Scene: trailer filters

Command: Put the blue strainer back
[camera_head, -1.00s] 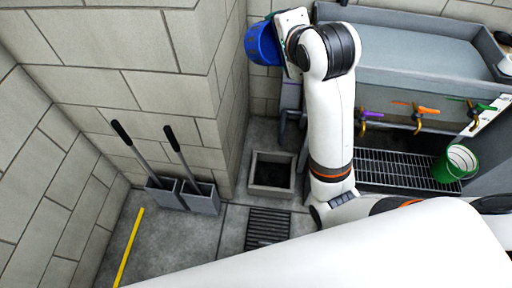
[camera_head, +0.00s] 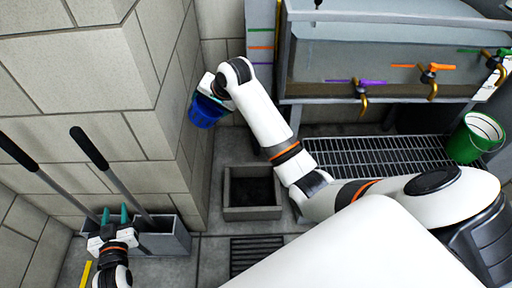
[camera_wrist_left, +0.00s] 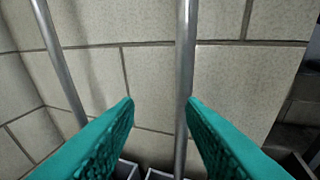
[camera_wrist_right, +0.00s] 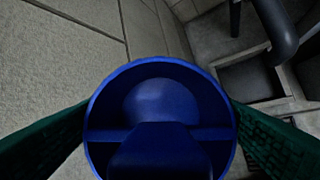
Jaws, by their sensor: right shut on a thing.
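The blue strainer (camera_head: 205,114) is a round, cup-like piece with a crossbar inside, seen from its open side in the right wrist view (camera_wrist_right: 160,100). My right gripper (camera_head: 213,96) is shut on it and holds it in the air beside the wall corner, above and left of a square floor drain box (camera_head: 252,212). The box's dark opening also shows in the right wrist view (camera_wrist_right: 250,80). My left gripper (camera_head: 114,214) is open and empty, by the long-handled pans; its teal fingers show apart in the left wrist view (camera_wrist_left: 160,103).
Two grey long-handled pans (camera_head: 170,240) lean on the block wall at left; a handle (camera_wrist_left: 186,85) shows between my left fingertips. A trough sink (camera_head: 390,60) with coloured taps stands at back right. A floor grating (camera_head: 370,152) and green bucket (camera_head: 475,137) lie below it.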

